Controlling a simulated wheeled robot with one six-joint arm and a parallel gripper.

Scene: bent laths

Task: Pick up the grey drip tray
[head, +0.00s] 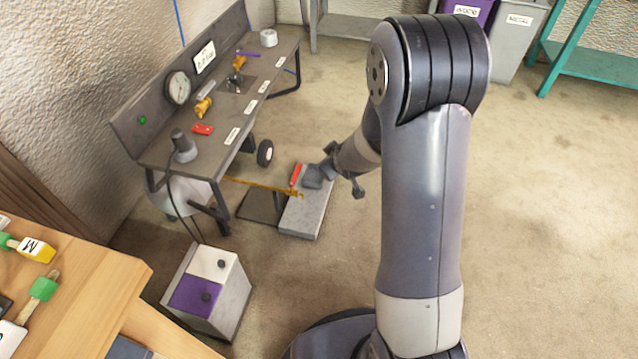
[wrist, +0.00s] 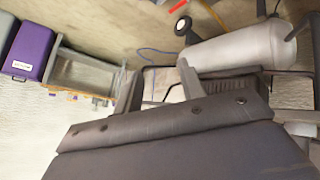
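A flat dark grey piece (head: 262,207), which looks like the drip tray, lies on the floor beside the bench, under an orange-yellow lath (head: 262,187). Its right side is next to a long light grey block (head: 306,212). My gripper (head: 332,180) is at the block's far end, to the right of the tray, and hides part of that end. Whether it touches the block I cannot tell. In the wrist view my two fingers (wrist: 161,86) stand apart with nothing seen held between them. I cannot make out the tray in the wrist view.
A red piece (head: 295,175) is beside the gripper at the lath. The bench (head: 215,125) with its wheel and pale tank (head: 182,194) stands to the left. A box with white and purple lids (head: 208,290) stands nearer. Floor to the right is clear.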

